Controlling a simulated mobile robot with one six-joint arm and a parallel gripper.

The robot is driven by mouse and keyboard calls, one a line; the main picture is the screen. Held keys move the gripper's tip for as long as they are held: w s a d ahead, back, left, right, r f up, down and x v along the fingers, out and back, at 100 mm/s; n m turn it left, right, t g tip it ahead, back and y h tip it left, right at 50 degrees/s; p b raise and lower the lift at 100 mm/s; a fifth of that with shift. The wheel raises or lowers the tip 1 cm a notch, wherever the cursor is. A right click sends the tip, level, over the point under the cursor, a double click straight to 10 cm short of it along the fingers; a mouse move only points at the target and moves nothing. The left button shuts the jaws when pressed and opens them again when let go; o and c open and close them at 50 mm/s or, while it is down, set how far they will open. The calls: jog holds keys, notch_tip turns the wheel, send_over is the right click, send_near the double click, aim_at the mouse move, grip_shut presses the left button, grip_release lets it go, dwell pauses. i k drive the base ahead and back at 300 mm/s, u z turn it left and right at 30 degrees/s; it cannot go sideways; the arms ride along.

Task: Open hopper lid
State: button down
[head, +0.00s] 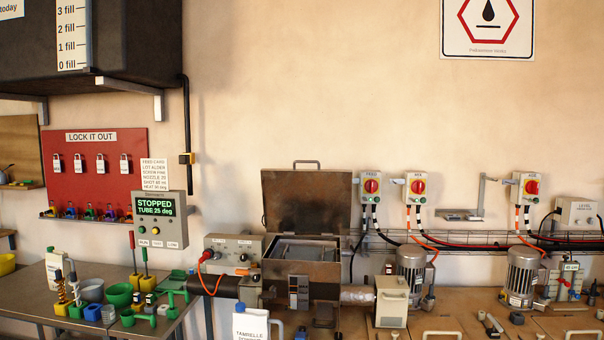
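The hopper (318,268) is a metal box on the feed machine at the center of the head view. A dark brown, stained lid (305,203) stands upright at the hopper's back edge, with a metal handle at its top. The lid is raised, and the box's open top with a grey inner rim shows in front of it. My gripper is not in view, so I cannot see where it is or what it holds.
A grey display panel (157,207) reads "STOPPED TUBE 25 deg". Two motors, one at right (523,275), stand on the bench. A white jug (251,324) stands in front of the machine.

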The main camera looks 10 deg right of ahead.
aim_at(318, 201)
jog(key=u, duration=0.75)
jog(key=i, duration=0.95)
jog(key=z, duration=0.5)
jog(key=i, duration=0.8)
jog(key=z, duration=0.7)
